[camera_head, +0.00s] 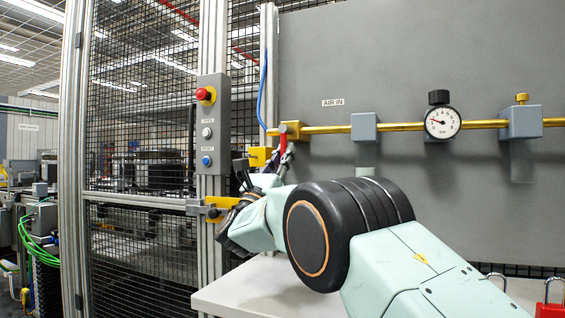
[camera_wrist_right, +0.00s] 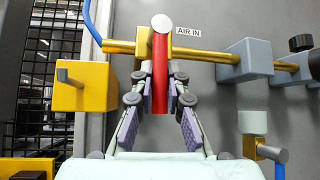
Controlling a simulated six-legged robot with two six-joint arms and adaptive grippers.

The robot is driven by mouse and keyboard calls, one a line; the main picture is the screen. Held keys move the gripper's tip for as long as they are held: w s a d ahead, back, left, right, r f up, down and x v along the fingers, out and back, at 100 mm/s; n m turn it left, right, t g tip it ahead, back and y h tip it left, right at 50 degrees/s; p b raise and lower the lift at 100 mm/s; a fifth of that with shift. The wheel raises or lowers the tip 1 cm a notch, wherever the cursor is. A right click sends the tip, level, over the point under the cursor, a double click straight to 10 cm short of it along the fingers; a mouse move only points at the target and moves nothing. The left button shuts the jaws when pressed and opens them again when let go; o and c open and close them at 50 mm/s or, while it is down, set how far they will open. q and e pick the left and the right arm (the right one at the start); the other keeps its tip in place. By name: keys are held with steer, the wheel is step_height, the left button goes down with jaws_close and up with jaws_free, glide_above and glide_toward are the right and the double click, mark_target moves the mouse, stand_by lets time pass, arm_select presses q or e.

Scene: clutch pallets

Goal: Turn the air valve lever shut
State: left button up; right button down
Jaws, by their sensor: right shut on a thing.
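The red air valve lever (camera_head: 283,138) sits on the brass pipe (camera_head: 310,130) at the left end of the grey panel. In the right wrist view the lever (camera_wrist_right: 160,80) hangs down from a round pale pivot cap, roughly square to the pipe (camera_wrist_right: 208,54). My right gripper (camera_head: 286,155) is at the lever. In the wrist view its two fingers (camera_wrist_right: 160,72) stand on either side of the lever and are shut on it. My right arm hides part of the gripper in the head view. My left gripper is not in view.
A pressure gauge (camera_head: 442,122) and grey blocks sit along the pipe to the right. A yellow block (camera_wrist_right: 82,87) is close left of the gripper. A button box (camera_head: 212,125) is on the fence post. A pale table (camera_head: 270,290) and red padlock (camera_head: 550,309) are below.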

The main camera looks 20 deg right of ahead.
steer(key=shift+w+f+g, duration=0.1)
steer(key=shift+f+g, duration=0.15)
steer(key=shift+g, duration=0.05)
steer(key=c, duration=1.4)
jaws_free()
steer(key=shift+r, duration=0.15)
steer(key=shift+o, duration=0.3)
steer(key=shift+r, duration=0.1)
steer(key=v, duration=1.2)
steer(key=shift+a, duration=0.1)
